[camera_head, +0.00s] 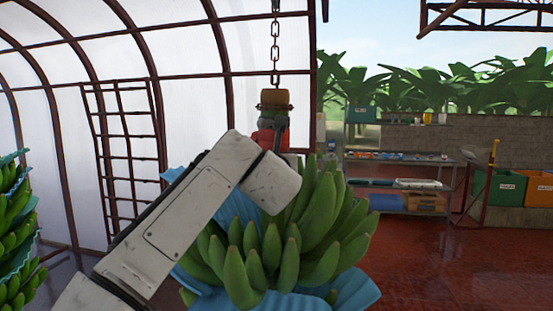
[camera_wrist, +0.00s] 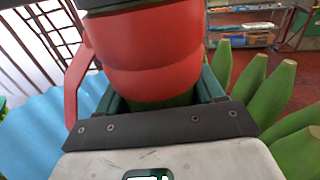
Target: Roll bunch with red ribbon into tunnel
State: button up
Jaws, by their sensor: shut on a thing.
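The banana bunch (camera_head: 325,225) hangs upright from a chain (camera_head: 275,45), with green fruit and blue sheets around it. A red ribbon (camera_head: 268,138) is wrapped around its stem just below the brown top; it also shows large in the wrist view (camera_wrist: 150,62), with a loose end hanging at left. My gripper (camera_wrist: 163,98) is shut on the stem just below the ribbon, one dark green finger on each side. An arched tunnel with pale translucent walls (camera_head: 190,60) and dark red ribs stands behind and to the left.
Another green bunch (camera_head: 14,225) with blue sheets hangs at the left edge. A ladder-like rack (camera_head: 125,140) stands against the tunnel wall. At right are a metal shelf (camera_head: 405,160), a green bin (camera_head: 497,188) and an orange bin (camera_head: 540,190). The red floor (camera_head: 420,260) at right is clear.

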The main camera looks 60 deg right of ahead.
jog(key=shift+d, duration=0.1)
jog(key=o, duration=1.4)
jog(key=b+v, duration=0.2)
jog(key=v, duration=0.5)
jog(key=shift+s+a, duration=0.1)
jog(key=shift+a, duration=0.2)
